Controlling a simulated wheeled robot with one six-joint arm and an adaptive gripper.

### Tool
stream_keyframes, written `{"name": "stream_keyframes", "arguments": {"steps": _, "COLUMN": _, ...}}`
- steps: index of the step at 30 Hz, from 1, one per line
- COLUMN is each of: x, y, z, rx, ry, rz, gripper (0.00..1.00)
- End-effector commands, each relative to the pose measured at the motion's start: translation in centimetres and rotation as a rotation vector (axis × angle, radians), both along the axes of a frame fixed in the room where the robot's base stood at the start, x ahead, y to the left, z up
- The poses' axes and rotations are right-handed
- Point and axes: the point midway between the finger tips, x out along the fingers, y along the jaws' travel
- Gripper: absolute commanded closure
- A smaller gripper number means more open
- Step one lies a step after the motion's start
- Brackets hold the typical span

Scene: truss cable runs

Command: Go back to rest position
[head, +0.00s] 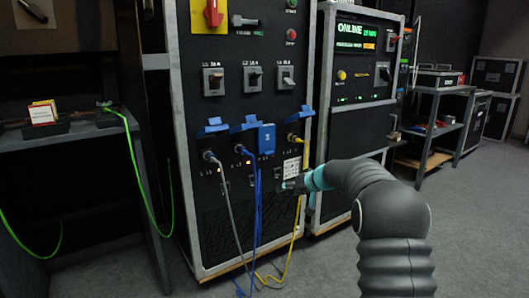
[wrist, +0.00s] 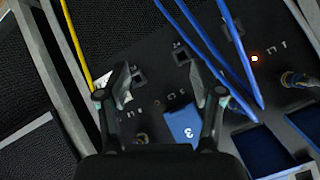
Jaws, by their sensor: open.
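My gripper (head: 292,185) is in front of the lower right part of the black panel cabinet (head: 240,110), near a white printed label (head: 291,168). In the wrist view my gripper (wrist: 159,75) has its two fingers spread apart with nothing between them. A blue tag marked 3 (wrist: 183,124) is near the right finger; it also shows in the head view (head: 266,139). Grey (head: 228,195), blue (head: 258,195) and yellow (head: 298,215) cables hang from the panel's socket row. Blue cables (wrist: 215,50) pass close to the right finger in the wrist view.
A second cabinet (head: 360,75) with an ONLINE display stands to the right. A dark bench (head: 60,135) with a green cable (head: 145,180) is at left. A shelf cart (head: 435,115) and cases stand at the back right. Grey floor (head: 470,220) is open at right.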

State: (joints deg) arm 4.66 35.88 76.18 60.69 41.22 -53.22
Motion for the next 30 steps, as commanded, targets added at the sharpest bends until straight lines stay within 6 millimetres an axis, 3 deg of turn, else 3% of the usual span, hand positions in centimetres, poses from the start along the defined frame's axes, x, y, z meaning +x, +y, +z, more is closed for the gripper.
{"name": "stream_keyframes", "arguments": {"steps": 6, "x": -9.0, "y": -0.3, "z": -1.2, "rx": -0.031, "ry": 0.254, "rz": -0.054, "gripper": 0.33}}
{"name": "stream_keyframes", "arguments": {"steps": 15, "x": -23.0, "y": -1.8, "z": 0.8, "rx": -0.146, "ry": 0.482, "rz": -0.15, "gripper": 0.33}}
{"name": "stream_keyframes", "arguments": {"steps": 24, "x": -35.9, "y": -3.9, "z": 3.4, "rx": -0.288, "ry": 0.568, "rz": -0.233, "gripper": 0.33}}
{"name": "stream_keyframes", "arguments": {"steps": 30, "x": -43.3, "y": -5.3, "z": 4.8, "rx": -0.381, "ry": 0.563, "rz": -0.268, "gripper": 0.33}}
